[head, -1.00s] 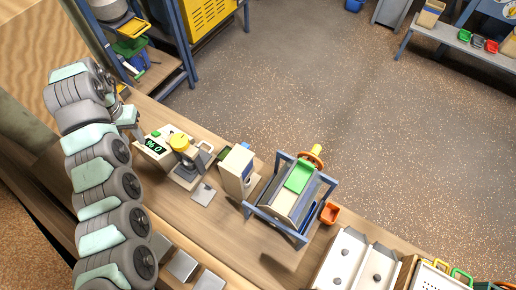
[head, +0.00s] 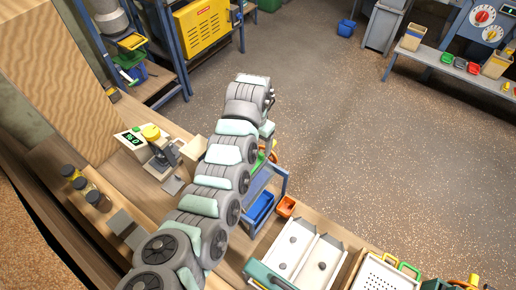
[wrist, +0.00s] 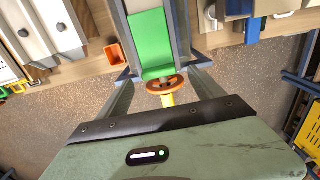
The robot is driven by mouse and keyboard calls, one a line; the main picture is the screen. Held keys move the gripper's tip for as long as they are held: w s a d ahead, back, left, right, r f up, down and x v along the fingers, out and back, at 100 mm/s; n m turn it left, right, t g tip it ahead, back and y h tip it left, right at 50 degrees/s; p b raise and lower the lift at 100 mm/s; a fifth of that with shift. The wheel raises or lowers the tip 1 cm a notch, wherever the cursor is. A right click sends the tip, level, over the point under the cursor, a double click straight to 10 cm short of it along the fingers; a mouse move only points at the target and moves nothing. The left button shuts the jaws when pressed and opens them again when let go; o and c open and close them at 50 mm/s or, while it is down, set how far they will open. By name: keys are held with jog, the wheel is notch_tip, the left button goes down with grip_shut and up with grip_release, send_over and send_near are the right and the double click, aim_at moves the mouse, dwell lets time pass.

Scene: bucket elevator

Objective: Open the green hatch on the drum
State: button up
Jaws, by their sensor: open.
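The green hatch (wrist: 150,42) is a flat bright panel on the drum in the wrist view. It looks closed, lying between grey frame rails. An orange handwheel (wrist: 160,86) with a yellow part sits just below it. In the head view my arm hides most of the drum, and only a sliver of green shows (head: 258,161). My gripper (head: 267,133) is above the drum near the handwheel, open and empty.
A blue frame (head: 282,187) surrounds the drum. An orange bin (head: 286,206) stands beside it. White trays (head: 318,262) lie nearer the front.

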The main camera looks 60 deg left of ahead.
jog(key=shift+f+p, duration=0.3)
jog(key=shift+f, duration=1.5)
jog(key=shift+d, duration=0.1)
jog(key=shift+c, duration=0.5)
grip_shut()
